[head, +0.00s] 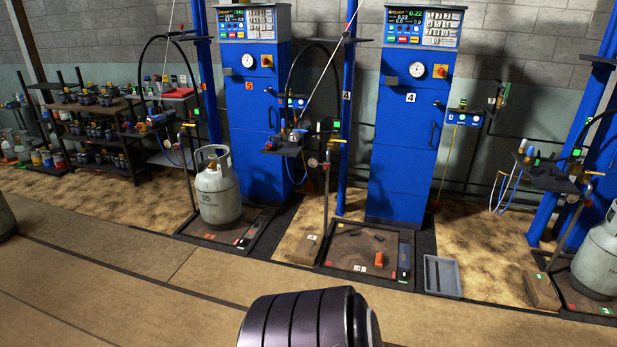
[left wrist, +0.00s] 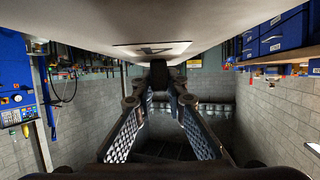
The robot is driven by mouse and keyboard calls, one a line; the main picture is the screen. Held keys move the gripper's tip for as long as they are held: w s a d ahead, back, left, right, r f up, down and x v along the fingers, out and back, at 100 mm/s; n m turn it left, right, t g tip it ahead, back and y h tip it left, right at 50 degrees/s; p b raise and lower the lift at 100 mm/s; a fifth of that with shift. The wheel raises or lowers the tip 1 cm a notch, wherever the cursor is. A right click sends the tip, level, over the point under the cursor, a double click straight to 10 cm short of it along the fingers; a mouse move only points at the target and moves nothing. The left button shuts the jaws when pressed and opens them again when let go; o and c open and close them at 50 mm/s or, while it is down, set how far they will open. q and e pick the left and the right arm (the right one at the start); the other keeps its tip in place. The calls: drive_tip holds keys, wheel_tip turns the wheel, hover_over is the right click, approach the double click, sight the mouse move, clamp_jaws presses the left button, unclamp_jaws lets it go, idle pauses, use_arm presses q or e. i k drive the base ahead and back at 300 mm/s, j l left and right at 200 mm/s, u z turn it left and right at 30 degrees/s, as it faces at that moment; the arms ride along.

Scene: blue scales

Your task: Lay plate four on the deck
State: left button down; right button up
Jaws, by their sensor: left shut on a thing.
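My left gripper (left wrist: 158,78) shows in the left wrist view, shut on a broad pale plate (left wrist: 90,22) that fills the top of that picture. The plate bears a light label with a dark mark like a 4, seen at a steep slant. Its exact hold point is partly hidden by the fingers. In the head view, the deck (head: 345,257) stands low in front of the blue cabinet (head: 399,150) marked 4. A small orange thing (head: 379,258) and a few dark bits lie on the deck. My right gripper is in neither view.
A grey cylinder (head: 219,195) stands on the deck to the left, another (head: 597,255) at the right edge. A grey tray (head: 442,277) lies right of deck four, and a small brown block (head: 306,249) at its left. The floor (head: 150,290) in front is clear.

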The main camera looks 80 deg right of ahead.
sight(353, 252)
drive_tip(key=l+z, duration=0.25)
drive_tip(key=z, duration=0.15)
drive_tip(key=l+z, duration=0.3)
drive_tip(key=z, duration=0.15)
drive_tip(key=l+z, duration=0.55)
drive_tip(key=z, duration=0.25)
drive_tip(key=i+l+z, duration=0.5)
drive_tip(key=l, duration=0.35)
drive_tip(key=i+l+z, duration=0.5)
drive_tip(key=i+l, duration=0.15)
